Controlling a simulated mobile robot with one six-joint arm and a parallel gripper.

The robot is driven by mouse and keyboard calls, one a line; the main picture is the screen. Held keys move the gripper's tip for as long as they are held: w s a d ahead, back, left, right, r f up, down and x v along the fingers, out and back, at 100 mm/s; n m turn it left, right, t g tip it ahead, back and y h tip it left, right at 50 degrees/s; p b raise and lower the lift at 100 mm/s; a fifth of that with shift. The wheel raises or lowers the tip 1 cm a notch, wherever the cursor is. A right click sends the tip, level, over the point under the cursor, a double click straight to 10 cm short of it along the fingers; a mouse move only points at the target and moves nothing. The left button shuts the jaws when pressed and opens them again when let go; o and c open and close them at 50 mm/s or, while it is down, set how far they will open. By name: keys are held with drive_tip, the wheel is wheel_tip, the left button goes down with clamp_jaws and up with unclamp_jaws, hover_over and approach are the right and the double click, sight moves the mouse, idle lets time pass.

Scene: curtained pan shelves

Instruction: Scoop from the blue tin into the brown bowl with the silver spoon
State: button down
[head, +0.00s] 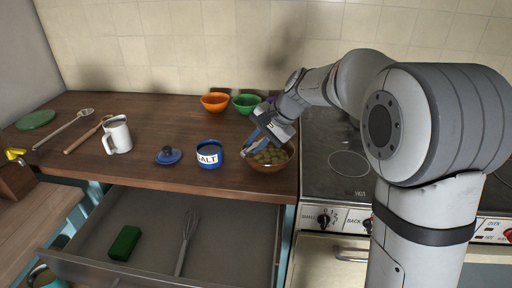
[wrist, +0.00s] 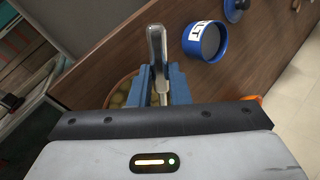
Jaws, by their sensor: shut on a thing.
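The blue tin (head: 208,160), labelled SALT, stands open on the wooden counter, left of the brown bowl (head: 270,168). Its dark inside shows in the wrist view (wrist: 204,42). The brown bowl holds several round greenish things and sits near the counter's right end. My gripper (head: 258,138) is over the brown bowl, pointing down and left. In the wrist view my gripper's blue fingers (wrist: 161,88) are shut on the silver spoon (wrist: 157,45), which extends ahead of them. Whether the spoon carries anything is unclear. The bowl is partly hidden behind the fingers.
A blue lid (head: 168,156) lies left of the tin. An orange bowl (head: 214,102) and a green bowl (head: 246,103) stand behind. A white mug (head: 117,136) stands further left. An open drawer (head: 150,225) below holds a whisk (head: 187,240) and a green block (head: 125,242).

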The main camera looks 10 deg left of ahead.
drive_tip(key=shift+s+d+f+t+y+b, duration=0.15)
drive_tip(key=shift+f+t+y+b, duration=0.4)
drive_tip(key=shift+b, duration=1.95)
drive_tip(key=shift+r+y+b, duration=0.4)
drive_tip(key=shift+y, duration=0.05)
drive_tip(key=shift+f+b, duration=0.1)
drive_tip(key=shift+b, duration=0.2)
drive_tip(key=b, duration=0.2)
drive_tip(key=shift+d+f+t+y+b, duration=0.1)
drive_tip(key=shift+f+t+y+b, duration=0.15)
drive_tip(key=shift+y+b, duration=0.15)
drive_tip(key=y+b, duration=0.1)
drive_tip(key=b, duration=0.4)
drive_tip(key=shift+d+f+t, duration=0.1)
drive_tip(key=shift+f+t, duration=0.05)
drive_tip(key=shift+t, duration=0.25)
drive_tip(key=shift+r+m+y, duration=0.25)
drive_tip(key=shift+m+y, duration=0.05)
drive_tip(key=shift+y, duration=0.1)
drive_tip(key=shift+s+b, duration=0.1)
drive_tip(key=shift+b, duration=0.2)
